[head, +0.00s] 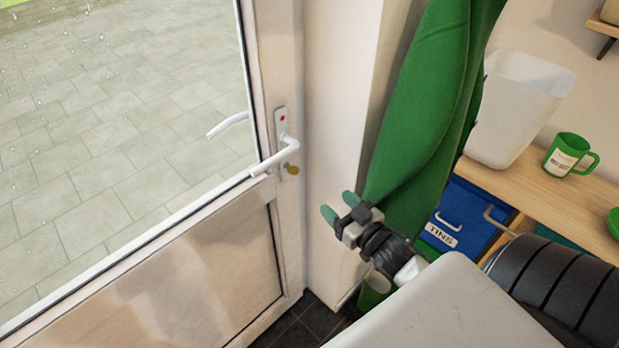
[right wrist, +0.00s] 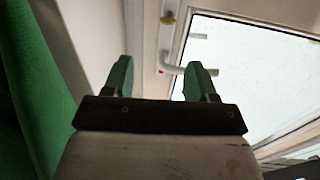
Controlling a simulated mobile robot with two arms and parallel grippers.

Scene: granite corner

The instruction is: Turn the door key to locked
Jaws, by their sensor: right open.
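The door key (head: 292,169) is a small brass piece low on the door's handle plate (head: 281,122), below the white lever handle (head: 275,158). A red mark shows near the plate's top. In the right wrist view the brass key (right wrist: 168,18) is near the top edge, with the white handle (right wrist: 178,70) below it. My right gripper (head: 339,207) has green fingertips and is to the right of and a little below the key, apart from it. In the right wrist view its fingers (right wrist: 161,76) are spread and empty. My left gripper is not in view.
A green curtain (head: 425,120) hangs just behind my right gripper. A wooden shelf (head: 535,185) at right holds a white bin (head: 515,105) and a green mug (head: 567,153). A blue TINS box (head: 468,215) is below it. The space between gripper and door looks clear.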

